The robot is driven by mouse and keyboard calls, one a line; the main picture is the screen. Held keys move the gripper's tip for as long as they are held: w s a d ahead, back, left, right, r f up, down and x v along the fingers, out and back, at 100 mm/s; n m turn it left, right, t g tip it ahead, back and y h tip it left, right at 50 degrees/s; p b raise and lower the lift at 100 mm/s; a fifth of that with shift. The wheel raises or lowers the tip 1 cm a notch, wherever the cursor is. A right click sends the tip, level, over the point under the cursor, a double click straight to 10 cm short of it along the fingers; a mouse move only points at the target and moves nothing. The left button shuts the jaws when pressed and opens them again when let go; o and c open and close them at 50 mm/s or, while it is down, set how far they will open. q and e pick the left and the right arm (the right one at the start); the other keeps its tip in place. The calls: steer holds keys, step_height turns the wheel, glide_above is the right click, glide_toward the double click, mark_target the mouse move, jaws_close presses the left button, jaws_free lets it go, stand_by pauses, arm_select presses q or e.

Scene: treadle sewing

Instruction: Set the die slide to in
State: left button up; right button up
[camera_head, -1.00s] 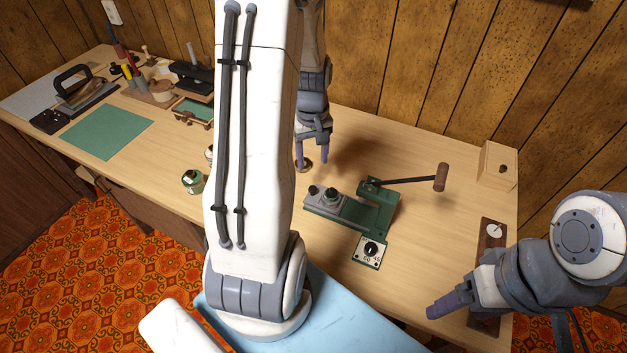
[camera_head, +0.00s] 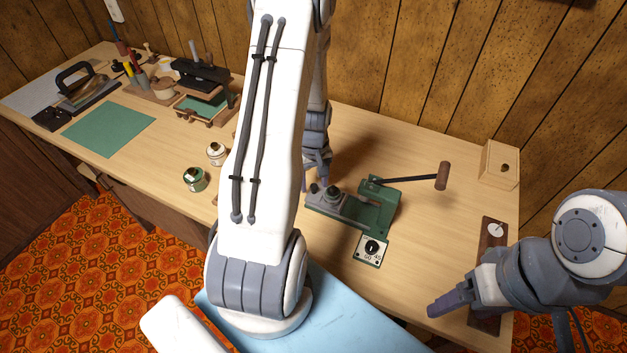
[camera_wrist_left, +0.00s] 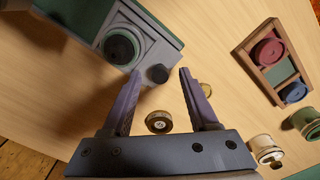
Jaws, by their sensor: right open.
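The green press (camera_head: 380,208) stands on the table, with a lever ending in a wooden handle. Its grey die slide (camera_head: 350,210) extends to the left and carries a round dark die and a small dark knob (camera_head: 314,189). In the left wrist view the knob (camera_wrist_left: 157,74) lies between the fingertips of my left gripper (camera_wrist_left: 158,80), which is open. I cannot tell whether the fingers touch it. In the head view my left gripper (camera_head: 315,182) is at the left end of the slide, partly behind my arm. My right gripper (camera_head: 432,308) is open near the table's front right.
A dial plate (camera_head: 372,250) sits in front of the press. A wooden box (camera_head: 499,165) stands at the back right. Jars (camera_head: 195,179) stand left of my arm. A round brass item (camera_wrist_left: 158,122) lies on the table below my left gripper. The table behind the press is clear.

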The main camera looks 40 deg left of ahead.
arm_select(q)
jaws_close()
stand_by(1.3)
